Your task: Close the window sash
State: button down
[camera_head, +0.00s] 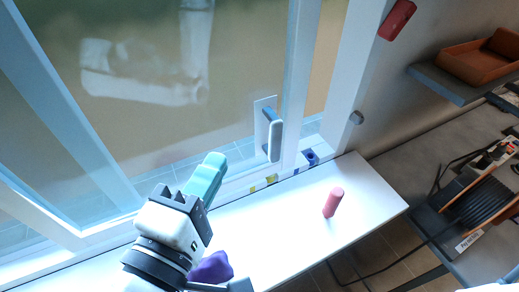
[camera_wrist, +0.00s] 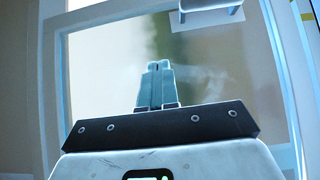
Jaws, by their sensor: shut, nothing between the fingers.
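The window sash (camera_head: 296,75) has a pale blue-white frame around a large pane. It appears ajar, with a strip of brownish background between its right stile and the white fixed frame (camera_head: 347,60). The grey-white handle (camera_head: 274,140) is on the sash's right side, low down. My gripper (camera_head: 216,160) is shut and empty, its teal fingers in front of the lower pane, left of the handle. In the wrist view the closed fingers (camera_wrist: 156,66) point at the pane, and the sash frame (camera_wrist: 284,90) runs down the right. I cannot tell whether the fingers touch the pane.
A white sill (camera_head: 290,235) runs below the window. To the right are an orange tray (camera_head: 478,62) on a shelf and a cable reel (camera_head: 480,203).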

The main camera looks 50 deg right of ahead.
notch_tip(320, 180, down, 9)
jog(key=b, duration=0.9)
jog(key=p, duration=0.3)
send_near(269, 138)
jog(key=w+d, duration=0.1)
jog(key=w, duration=0.3)
jog(key=shift+s+d+p, duration=0.15)
jog(key=shift+s+d, duration=0.1)
jog(key=shift+d, duration=0.45)
jog(key=shift+s+d+p, duration=0.1)
jog(key=shift+s+d, duration=0.15)
jog(key=shift+d, duration=0.45)
jog(key=shift+s+d+p, duration=0.15)
jog(key=shift+s+d, duration=0.1)
jog(key=shift+d, duration=0.5)
jog(key=s+d+p, duration=0.1)
jog(key=s+d, duration=0.3)
jog(key=d, duration=0.8)
jog(key=shift+s+d, duration=0.25)
jog(key=shift+d, duration=0.15)
